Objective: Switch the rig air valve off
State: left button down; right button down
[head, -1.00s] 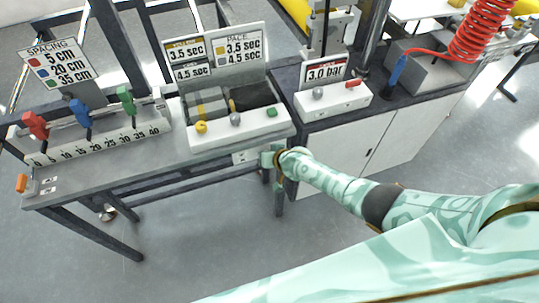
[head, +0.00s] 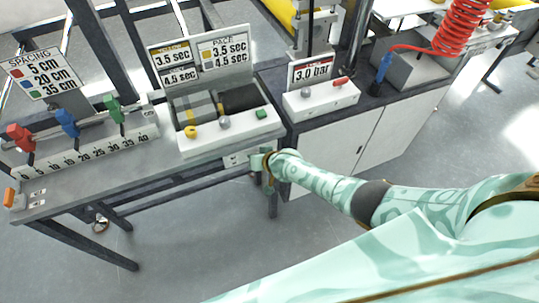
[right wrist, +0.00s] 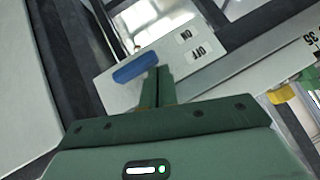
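A white plate marked ON and OFF is fixed to the bench front; the plate shows in the right wrist view (right wrist: 172,58) and in the head view (head: 236,159). A blue lever handle (right wrist: 135,67), which looks like the air valve, sits at the plate's left end in the wrist view. My right gripper (right wrist: 158,70) has its two fingers together, tips just right of the handle; I cannot tell whether they touch it. In the head view my right gripper (head: 262,165) is at the bench front, hiding the handle. My left gripper is not in view.
Above the plate stands a white box with yellow, grey and green knobs (head: 224,132). The 3.0 bar box (head: 320,98) with a red lever is to its right. A spacing scale (head: 85,152) with coloured clamps and an orange switch (head: 10,198) are left. The floor in front is clear.

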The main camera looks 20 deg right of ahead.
jog(key=s+r+p, duration=0.7)
jog(key=r+p, duration=0.4)
dwell(0.4)
jog(key=s+d+f+n+g+h+b, duration=0.1)
jog(key=s+d+f+n+g+b, duration=0.15)
jog(key=s+f, duration=0.55)
jog(key=s+d+f+n+g+h+b, duration=0.15)
jog(key=s+d+f+b, duration=0.35)
jog(key=f, duration=0.6)
jog(key=s+f+g+b, duration=0.1)
jog(key=s+f, duration=0.4)
jog(key=s, duration=0.5)
jog(key=s+d+f+n+g+b, duration=0.1)
jog(key=s+f+b, duration=0.3)
jog(key=s, duration=0.7)
jog(key=s+f+g+b, duration=0.2)
jog(key=s+f, duration=0.6)
jog(key=s, duration=0.2)
jog(key=shift+s+d+b, duration=0.15)
jog(key=shift+s+b, duration=0.15)
jog(key=shift+b, duration=0.05)
